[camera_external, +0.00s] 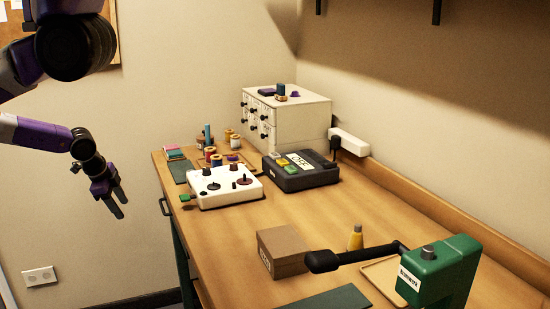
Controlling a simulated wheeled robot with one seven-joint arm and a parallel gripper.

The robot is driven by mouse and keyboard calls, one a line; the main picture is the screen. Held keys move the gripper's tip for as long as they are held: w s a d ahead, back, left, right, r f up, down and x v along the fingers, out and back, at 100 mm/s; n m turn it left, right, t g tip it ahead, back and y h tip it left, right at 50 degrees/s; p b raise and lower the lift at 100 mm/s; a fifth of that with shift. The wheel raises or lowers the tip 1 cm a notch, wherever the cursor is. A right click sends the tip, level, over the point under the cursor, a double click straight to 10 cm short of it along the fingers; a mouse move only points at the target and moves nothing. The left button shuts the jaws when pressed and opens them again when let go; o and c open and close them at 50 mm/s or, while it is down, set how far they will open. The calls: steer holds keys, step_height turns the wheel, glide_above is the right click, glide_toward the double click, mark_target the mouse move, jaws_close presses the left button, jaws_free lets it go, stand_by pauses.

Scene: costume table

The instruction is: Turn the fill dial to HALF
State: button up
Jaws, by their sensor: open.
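A white box with dark knobs and pegs on its top (222,188) sits on the wooden table near its left edge. Any fill dial marks are too small to read, so I cannot tell which knob is the fill dial or where it points. A black device (300,178) with a white label and green and yellow buttons stands just behind and right of it; its label reads roughly "OFF". My gripper (119,207) is open and empty, its fingers pointing down. It is left of the table edge in the picture, apart from the white box.
A white drawer cabinet (287,118) stands behind the black device. Thread spools (217,160) are behind the white box. A brown cardboard box (283,252), a yellow bottle (355,238) and a green machine (440,270) with a black arm occupy the front. The table middle (330,210) is clear.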

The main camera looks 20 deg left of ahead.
steer(key=w+r+m+g, duration=0.1)
steer(key=w+r+m, duration=0.15)
steer(key=w, duration=0.45)
step_height(320, 180, up, 13)
steer(key=m+g+p, duration=0.3)
steer(key=m, duration=0.4)
glide_above(206, 169)
steer(key=shift+w+n+y, duration=0.1)
steer(key=shift+n+y, duration=0.15)
steer(key=shift+y, duration=0.05)
steer(key=shift+f+p, duration=0.3)
steer(key=shift+f, duration=3.55)
jaws_close()
